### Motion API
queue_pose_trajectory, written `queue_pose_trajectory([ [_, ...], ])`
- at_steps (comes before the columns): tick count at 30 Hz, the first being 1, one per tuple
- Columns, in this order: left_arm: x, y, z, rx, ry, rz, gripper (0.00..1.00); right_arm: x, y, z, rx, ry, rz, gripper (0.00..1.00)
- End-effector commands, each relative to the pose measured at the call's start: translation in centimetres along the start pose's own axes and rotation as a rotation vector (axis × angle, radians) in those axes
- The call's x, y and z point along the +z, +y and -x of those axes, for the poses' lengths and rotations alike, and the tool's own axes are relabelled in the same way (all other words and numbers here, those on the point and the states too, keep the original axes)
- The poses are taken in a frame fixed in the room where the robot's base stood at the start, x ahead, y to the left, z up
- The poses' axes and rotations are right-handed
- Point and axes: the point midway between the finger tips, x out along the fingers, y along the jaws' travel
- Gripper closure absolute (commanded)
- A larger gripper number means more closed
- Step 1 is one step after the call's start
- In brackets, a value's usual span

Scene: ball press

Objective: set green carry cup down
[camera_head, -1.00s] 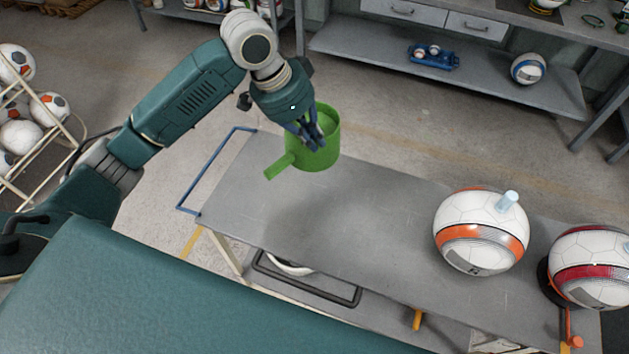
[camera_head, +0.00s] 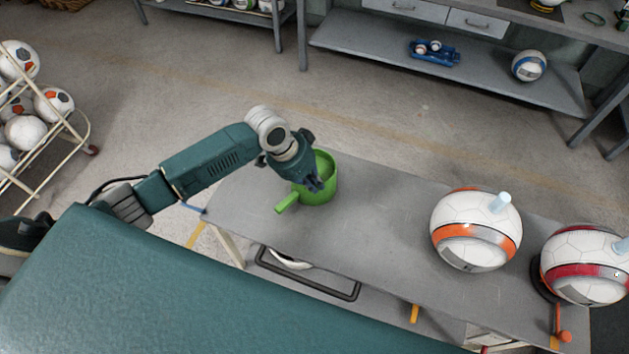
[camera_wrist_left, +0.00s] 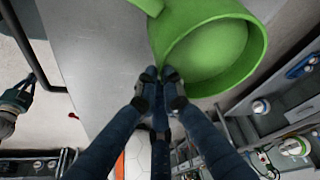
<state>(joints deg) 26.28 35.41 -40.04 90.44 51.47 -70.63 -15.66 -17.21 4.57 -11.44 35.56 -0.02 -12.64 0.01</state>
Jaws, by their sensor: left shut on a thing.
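The green carry cup (camera_head: 324,186) is upright at the left end of the grey table (camera_head: 385,225), its handle pointing to the lower left. It appears to be at or just above the tabletop; I cannot tell if it touches. My left gripper (camera_head: 314,185) is shut on the cup's near wall, at the rim. In the left wrist view the fingertips (camera_wrist_left: 162,75) pinch the rim of the cup (camera_wrist_left: 205,45), and the inside looks pale green.
A white and orange ball (camera_head: 476,229) with a pale cylinder on top and a white and red ball (camera_head: 585,265) stand on the table's right part. The middle of the table is clear. A rack of balls (camera_head: 40,105) stands at the far left.

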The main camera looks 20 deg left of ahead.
Motion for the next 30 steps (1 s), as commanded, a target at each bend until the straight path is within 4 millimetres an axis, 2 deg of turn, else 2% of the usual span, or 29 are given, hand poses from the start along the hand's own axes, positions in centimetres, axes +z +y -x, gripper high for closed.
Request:
queue_pose_trajectory([
  [11,0.1,-0.1,-0.4,-0.001,0.001,-0.001,1.0,0.0,0.0,-0.2,0.0,0.0,0.0,1.0],
  [12,0.1,-0.1,-0.3,-0.001,0.001,-0.001,0.87,0.0,0.0,-0.1,0.0,0.0,0.0,1.0],
  [14,0.1,0.0,-0.3,-0.001,0.0,-0.001,0.75,0.0,0.0,-0.1,0.0,0.0,0.0,1.0],
  [15,0.1,0.0,-0.3,-0.001,0.0,-0.001,0.74,0.0,0.0,-0.1,0.0,0.0,0.0,1.0],
  [23,0.1,-0.1,-0.2,-0.001,0.001,-0.001,0.74,0.0,0.0,-0.1,0.0,0.0,0.0,1.0],
  [26,0.0,-0.1,0.3,-0.002,0.002,-0.001,0.74,0.0,0.0,-0.1,0.0,0.0,0.0,1.0],
  [30,0.0,-0.2,2.4,-0.005,0.003,-0.003,0.74,0.1,-0.1,-0.6,0.0,0.0,0.0,1.0],
])
